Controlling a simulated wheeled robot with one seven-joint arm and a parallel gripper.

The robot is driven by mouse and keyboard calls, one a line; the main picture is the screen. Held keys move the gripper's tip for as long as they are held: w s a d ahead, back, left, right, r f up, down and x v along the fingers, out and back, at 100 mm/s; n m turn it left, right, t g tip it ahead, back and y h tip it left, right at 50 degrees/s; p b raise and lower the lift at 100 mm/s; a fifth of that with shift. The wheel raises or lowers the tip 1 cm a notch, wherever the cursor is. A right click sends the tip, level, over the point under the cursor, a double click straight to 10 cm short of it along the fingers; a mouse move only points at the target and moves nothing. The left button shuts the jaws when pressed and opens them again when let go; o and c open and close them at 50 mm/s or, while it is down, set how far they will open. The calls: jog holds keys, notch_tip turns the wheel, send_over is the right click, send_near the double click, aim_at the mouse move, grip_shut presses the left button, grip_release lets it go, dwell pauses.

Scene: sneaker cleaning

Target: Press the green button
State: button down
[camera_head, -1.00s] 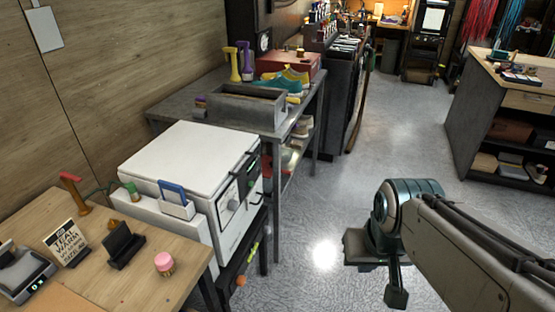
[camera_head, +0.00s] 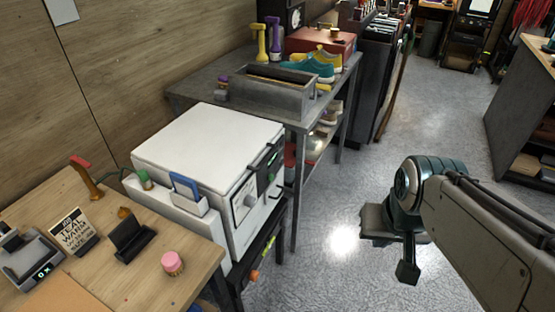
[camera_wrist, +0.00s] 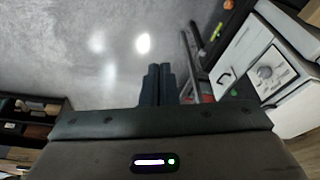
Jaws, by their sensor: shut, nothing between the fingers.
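A white boxy machine (camera_head: 205,142) stands left of centre in the head view.
A wooden table (camera_head: 195,255) with a pink-topped jar (camera_head: 172,263), sign and small stands is at the left front. A grey table (camera_head: 200,88) with a bin (camera_head: 270,97) and sneakers (camera_head: 312,69) stands behind the machine. The floor (camera_head: 330,215) between machine and arm is clear.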

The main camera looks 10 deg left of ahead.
aim_at(271, 178)
jog(key=w+a+f+m+t+b, duration=0.2)
jog(key=w+f+m+t+b, duration=0.15)
jog(key=w+f+b, duration=0.45)
jog(key=w+a+f+m+t+b, duration=0.1)
jog(key=w+f+m+t+b, duration=0.2)
jog(key=w+f+m+b, duration=0.5)
jog(key=w+a+f+m+t+y+b, duration=0.3)
jog(key=w+a+m+b, duration=0.1)
jog(key=w+a+b, duration=0.1)
jog(key=w+a+f+m+t+y+b, duration=0.4)
jog(key=w+b, duration=0.3)
jog(key=w, duration=0.2)
jog(key=shift+w+a+m+y+b, duration=0.35)
jog(key=shift+a+m, duration=0.2)
jog(key=shift+m, duration=0.2)
jog(key=shift+f+t, duration=0.1)
jog(key=shift+t, duration=0.15)
jog(key=w+a+b, duration=0.1)
jog(key=w+a, duration=0.2)
jog(key=a, duration=0.5)
jog(key=shift+a+b, duration=0.15)
jog(key=shift+b, duration=0.2)
jog(key=shift+a, duration=0.1)
jog(key=shift+w+a, duration=0.1)
jog(key=shift+a, duration=0.15)
